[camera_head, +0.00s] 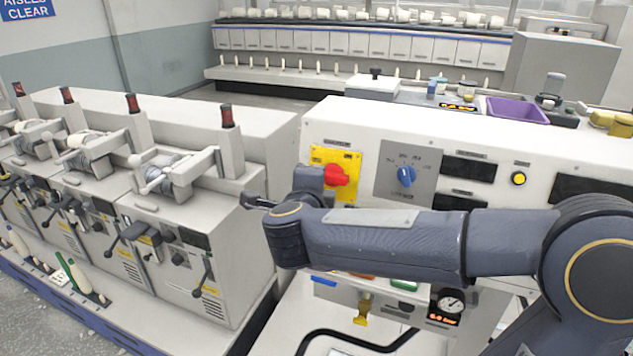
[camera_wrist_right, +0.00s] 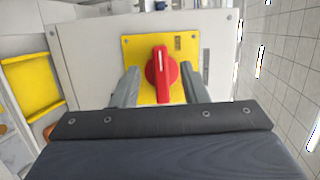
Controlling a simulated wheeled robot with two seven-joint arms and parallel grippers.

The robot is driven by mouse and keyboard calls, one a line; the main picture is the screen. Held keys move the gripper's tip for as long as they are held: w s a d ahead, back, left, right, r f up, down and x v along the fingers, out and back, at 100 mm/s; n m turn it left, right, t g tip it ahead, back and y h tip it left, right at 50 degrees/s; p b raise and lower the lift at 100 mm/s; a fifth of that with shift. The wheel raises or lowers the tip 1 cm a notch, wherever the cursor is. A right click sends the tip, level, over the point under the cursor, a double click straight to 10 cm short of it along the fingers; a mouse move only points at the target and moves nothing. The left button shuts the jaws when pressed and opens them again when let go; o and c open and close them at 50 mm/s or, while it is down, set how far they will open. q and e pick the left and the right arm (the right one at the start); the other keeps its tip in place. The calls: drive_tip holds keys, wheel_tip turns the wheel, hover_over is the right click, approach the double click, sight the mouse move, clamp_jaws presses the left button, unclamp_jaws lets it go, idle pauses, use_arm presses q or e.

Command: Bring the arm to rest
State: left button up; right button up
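My right arm comes in from the right in the head view and reaches across the front of the white control panel (camera_head: 320,125). My right gripper (camera_head: 278,198) is at the panel's left end, close to the red rotary switch (camera_head: 337,176) on its yellow plate (camera_head: 349,158). In the right wrist view my right gripper (camera_wrist_right: 158,68) is open, with one finger on each side of the red switch (camera_wrist_right: 166,88). It holds nothing. Whether the fingers touch the switch cannot be told. My left gripper is not in view.
A blue knob (camera_head: 405,176) and a yellow button (camera_head: 518,179) are on the panel. A winding machine (camera_head: 180,215) with several red-tipped posts stands at the left, close to my right gripper. A purple tray (camera_head: 517,111) lies behind the panel.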

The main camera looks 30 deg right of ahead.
drive_tip(key=v, duration=0.2)
drive_tip(key=shift+s+a, duration=0.2)
idle(0.3)
